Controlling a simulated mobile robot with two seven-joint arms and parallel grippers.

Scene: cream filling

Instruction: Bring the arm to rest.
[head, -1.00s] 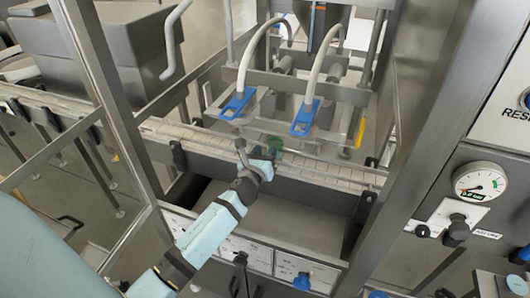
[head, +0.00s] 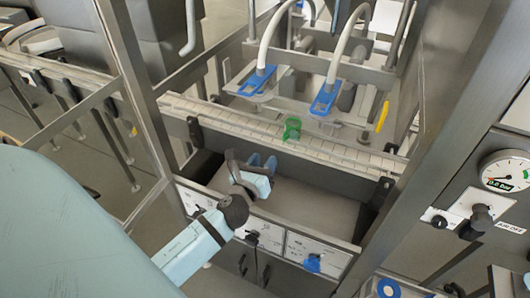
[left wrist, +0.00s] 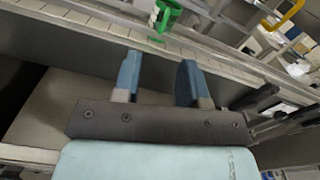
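My left arm comes in from the left in the head view. Its left gripper (head: 262,160) is in front of and below the conveyor (head: 330,148), over the grey recess. In the left wrist view the two blue fingers of the left gripper (left wrist: 158,78) stand apart with nothing between them. A green piece (head: 292,128) stands on the conveyor, beyond the fingertips and apart from them; it also shows in the left wrist view (left wrist: 166,16). My right gripper is in neither view.
Two blue nozzle clamps (head: 325,98) with white hoses hang above the conveyor. A steel frame post (head: 135,85) stands left of the gripper. A panel with knobs (head: 318,255) lies below, and a pressure gauge (head: 507,171) is at right. The grey recess (head: 315,205) is empty.

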